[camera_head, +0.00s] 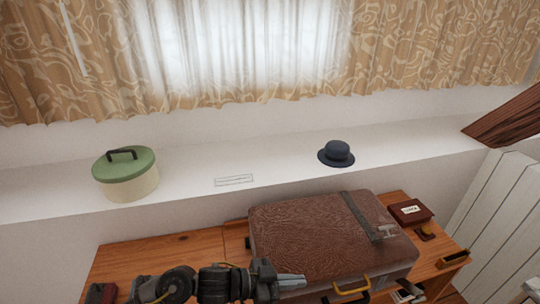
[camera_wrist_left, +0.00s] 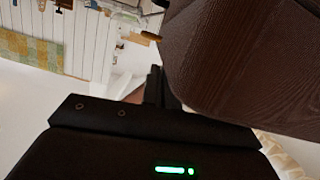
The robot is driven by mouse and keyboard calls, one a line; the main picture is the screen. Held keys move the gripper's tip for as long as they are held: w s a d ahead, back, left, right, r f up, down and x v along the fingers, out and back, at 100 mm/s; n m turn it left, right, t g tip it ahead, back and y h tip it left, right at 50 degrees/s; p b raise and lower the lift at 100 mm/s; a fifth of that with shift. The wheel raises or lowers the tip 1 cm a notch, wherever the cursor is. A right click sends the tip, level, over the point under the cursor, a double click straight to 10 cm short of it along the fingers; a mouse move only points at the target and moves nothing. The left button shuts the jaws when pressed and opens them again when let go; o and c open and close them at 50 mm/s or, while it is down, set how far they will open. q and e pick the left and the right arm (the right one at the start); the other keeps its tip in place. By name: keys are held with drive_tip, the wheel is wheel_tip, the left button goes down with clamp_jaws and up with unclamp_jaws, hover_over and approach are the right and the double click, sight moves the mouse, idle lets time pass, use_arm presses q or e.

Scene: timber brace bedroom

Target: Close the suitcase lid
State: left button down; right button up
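The brown suitcase (camera_head: 310,238) lies on the wooden desk, with a dark strap and metal buckle over the right of its lid. Its lid looks down or nearly down; the front seam is partly hidden, so I cannot tell if it is fully closed. My left gripper (camera_head: 291,281) is at the suitcase's front left edge, its fingers close together with nothing seen between them. In the left wrist view the dark brown lid (camera_wrist_left: 250,65) fills the upper right, close to the fingers; contact is unclear. My right gripper is not in view.
A wooden desk (camera_head: 165,255) carries the suitcase. A small brown box (camera_head: 410,211) stands to its right. The white ledge behind holds a green-lidded round box (camera_head: 126,180) and a dark blue hat (camera_head: 337,153). White panelling (camera_head: 503,210) stands at right.

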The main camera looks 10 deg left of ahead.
use_arm(q)
wheel_tip(320, 180, up, 4)
drive_tip(key=p, duration=0.5)
drive_tip(key=shift+r, duration=0.25)
drive_tip(key=shift+s+a+f+b, duration=0.2)
drive_tip(key=shift+a+b, duration=0.15)
drive_tip(key=shift+a, duration=0.1)
drive_tip(key=shift+s+a+f+b, duration=0.15)
drive_tip(key=shift+a+f+b, duration=0.05)
drive_tip(key=shift+a+b, duration=0.2)
drive_tip(key=b+v, duration=0.1)
drive_tip(key=v, duration=0.7)
drive_tip(key=shift+r+b, duration=0.3)
drive_tip(key=shift+r, duration=0.1)
drive_tip(key=shift+s, duration=0.1)
